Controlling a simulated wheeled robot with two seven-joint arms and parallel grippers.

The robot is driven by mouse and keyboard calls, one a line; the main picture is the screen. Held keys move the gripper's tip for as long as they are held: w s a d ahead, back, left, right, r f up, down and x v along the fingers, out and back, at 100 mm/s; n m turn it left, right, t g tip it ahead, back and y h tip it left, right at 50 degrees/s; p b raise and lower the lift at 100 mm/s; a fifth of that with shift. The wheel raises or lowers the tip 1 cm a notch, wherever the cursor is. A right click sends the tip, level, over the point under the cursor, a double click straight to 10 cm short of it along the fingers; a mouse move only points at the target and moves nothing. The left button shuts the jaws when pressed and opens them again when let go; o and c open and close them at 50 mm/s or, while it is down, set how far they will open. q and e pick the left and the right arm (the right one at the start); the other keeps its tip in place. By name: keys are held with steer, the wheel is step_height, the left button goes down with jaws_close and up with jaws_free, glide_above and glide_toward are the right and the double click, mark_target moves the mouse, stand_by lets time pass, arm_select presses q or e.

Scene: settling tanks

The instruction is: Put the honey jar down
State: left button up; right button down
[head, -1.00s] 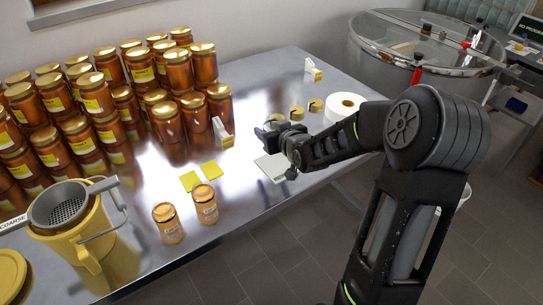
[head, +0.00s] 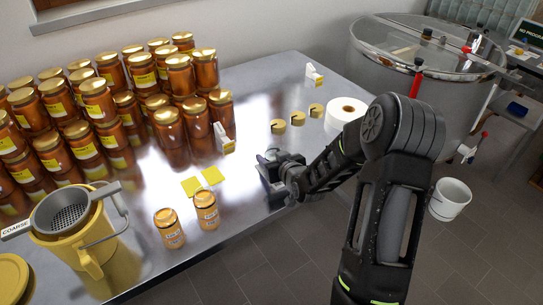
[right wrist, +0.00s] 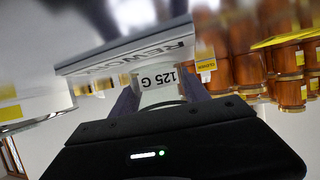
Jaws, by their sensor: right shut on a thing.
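In the right wrist view my right gripper (right wrist: 160,92) is shut on a small pale-looking thing labelled "125 G" (right wrist: 158,80), which I take to be the honey jar. Most of it is hidden by the fingers. Just beyond it is a pale panel lettered "REWORK" (right wrist: 125,55); whether the jar touches it I cannot tell. In the head view the held jar is hidden by my gripper. My left gripper is not in view.
Stacked large jars (head: 195,105) fill the back left. A yellow jug with a sieve (head: 70,220) is front left. A white roll (head: 347,111) lies to the right. A white bucket (head: 449,199) is on the floor.

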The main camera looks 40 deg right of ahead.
steer(key=shift+r, duration=0.15)
steer(key=shift+f+b, duration=0.25)
steer(key=shift+b, duration=0.05)
steer(key=c, duration=0.6)
jaws_free()
steer(key=shift+o, duration=0.2)
steer(key=shift+r, duration=0.15)
steer(key=shift+r+p, duration=0.2)
steer(key=shift+p, duration=0.25)
steer(key=shift+s+b, duration=0.3)
steer(key=shift+s, duration=0.15)
steer(key=b+v, duration=0.1)
steer(key=v, duration=1)
steer(key=shift+a, duration=0.15)
